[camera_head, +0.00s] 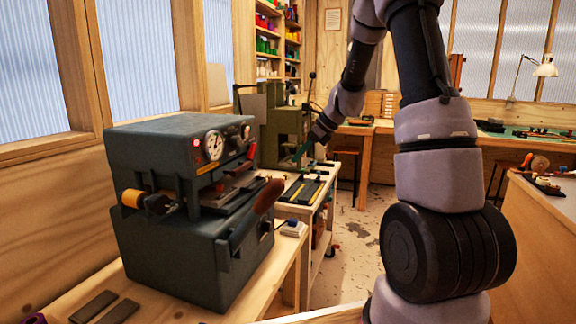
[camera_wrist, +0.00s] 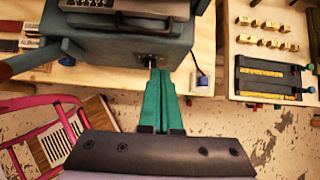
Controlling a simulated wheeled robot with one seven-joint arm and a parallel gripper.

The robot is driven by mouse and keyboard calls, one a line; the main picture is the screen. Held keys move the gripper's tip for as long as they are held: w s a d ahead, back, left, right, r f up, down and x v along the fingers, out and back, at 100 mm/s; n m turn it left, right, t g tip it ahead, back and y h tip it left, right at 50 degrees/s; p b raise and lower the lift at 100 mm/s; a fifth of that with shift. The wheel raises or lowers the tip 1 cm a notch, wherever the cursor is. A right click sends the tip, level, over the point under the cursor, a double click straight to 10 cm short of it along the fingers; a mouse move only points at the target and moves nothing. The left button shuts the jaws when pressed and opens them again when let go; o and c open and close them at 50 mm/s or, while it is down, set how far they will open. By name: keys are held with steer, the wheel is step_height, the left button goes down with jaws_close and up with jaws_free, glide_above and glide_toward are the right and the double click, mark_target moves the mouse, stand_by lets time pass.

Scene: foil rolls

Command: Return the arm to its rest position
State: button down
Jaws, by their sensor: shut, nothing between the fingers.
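My gripper (camera_wrist: 159,100) shows in the wrist view with its two green fingers together and nothing between them. It points toward the front of a grey-green machine (camera_wrist: 125,45) on a wooden bench, and I cannot tell whether the fingertips touch it. In the head view my arm rises at the right and reaches forward over the middle. The gripper (camera_head: 302,152) is small there, beyond the grey press with gauges (camera_head: 180,200). No foil roll is clearly seen near the fingers.
In the head view, a low wooden bench (camera_head: 290,208) holds black trays with yellow strips (camera_head: 302,191). A counter (camera_head: 545,215) stands at the right. Worn floor (camera_head: 345,250) lies open between. In the wrist view, a pink metal frame (camera_wrist: 35,130) is at the left.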

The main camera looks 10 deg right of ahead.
steer(key=s+a+r+n, duration=0.1)
steer(key=s+r+n, duration=0.4)
steer(key=s+r, duration=0.3)
steer(key=s+r+n+t+h, duration=0.1)
steer(key=s+r+n+h, duration=0.1)
steer(key=s+r+n, duration=0.2)
steer(key=s+d+r+n+t+h, duration=0.1)
steer(key=s+r+n, duration=0.3)
steer(key=s+n, duration=0.7)
steer(key=s+t+h, duration=0.1)
steer(key=s, duration=0.6)
steer(key=shift+s+d+r+n+h, duration=0.15)
steer(key=shift+s+r+n+h, duration=0.05)
steer(key=shift+s+n+h, duration=0.15)
